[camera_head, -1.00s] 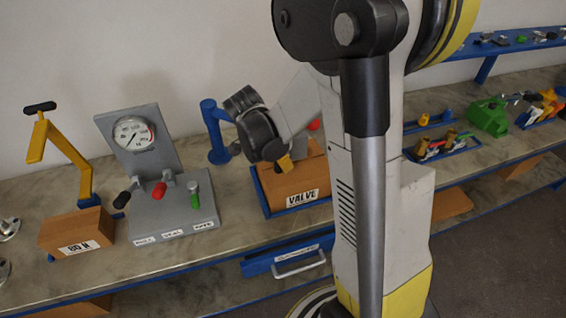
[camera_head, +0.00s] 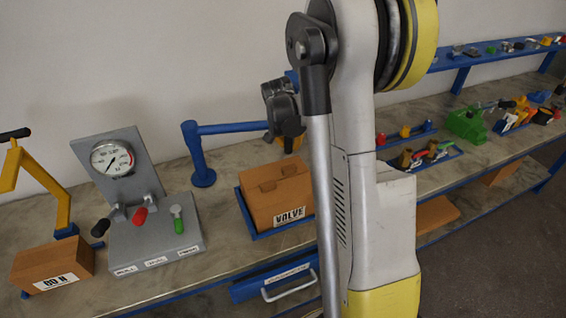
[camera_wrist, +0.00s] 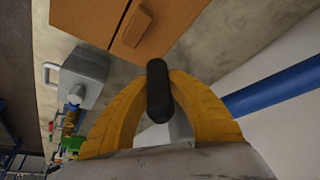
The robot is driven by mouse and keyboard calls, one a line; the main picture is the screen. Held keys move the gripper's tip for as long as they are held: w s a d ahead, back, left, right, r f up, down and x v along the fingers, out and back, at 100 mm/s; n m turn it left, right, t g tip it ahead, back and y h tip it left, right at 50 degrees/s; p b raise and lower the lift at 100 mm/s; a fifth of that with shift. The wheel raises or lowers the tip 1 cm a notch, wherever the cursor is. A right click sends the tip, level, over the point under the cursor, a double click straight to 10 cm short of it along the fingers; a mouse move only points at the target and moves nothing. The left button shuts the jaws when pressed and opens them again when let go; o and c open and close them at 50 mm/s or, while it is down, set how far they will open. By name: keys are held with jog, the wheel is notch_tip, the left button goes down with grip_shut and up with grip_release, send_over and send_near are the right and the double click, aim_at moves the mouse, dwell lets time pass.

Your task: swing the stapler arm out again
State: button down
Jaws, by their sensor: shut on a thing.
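A blue post (camera_head: 199,155) stands on the bench by the wall. A blue swing arm (camera_head: 235,128) runs right from its top, behind the VALVE box, and I take this as the stapler arm. Its far end is hidden behind my wrist. In the wrist view the blue arm (camera_wrist: 275,88) comes in from the right. My gripper (camera_wrist: 160,80) has its yellow fingers shut on an upright-looking black handle (camera_wrist: 158,95). How the handle joins the blue arm is hidden. In the head view my gripper (camera_head: 289,143) is small and partly hidden, just behind the box.
The brown VALVE box (camera_head: 275,195) sits in a blue tray (camera_head: 247,222) right in front of my gripper. A grey gauge stand (camera_head: 155,235) and a yellow lever (camera_head: 50,190) on a wooden block are at left. Parts trays (camera_head: 425,158) and a green box (camera_head: 466,124) are at right.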

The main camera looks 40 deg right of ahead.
jog(key=w+d+n, duration=0.1)
jog(key=w+d, duration=0.3)
jog(key=w, duration=0.1)
jog(key=w+d+n, duration=0.1)
jog(key=w+d, duration=0.1)
jog(key=w, duration=0.1)
jog(key=shift+n+t+y, duration=0.3)
jog(key=shift+t, duration=0.1)
jog(key=shift+w+d, duration=0.2)
jog(key=shift+w, duration=0.35)
jog(key=c, duration=1.2)
grip_release()
jog(key=shift+w+a, duration=0.1)
jog(key=shift+a, duration=0.05)
jog(key=shift+r, duration=0.15)
jog(key=v, duration=1.1)
jog(key=shift+r, duration=0.4)
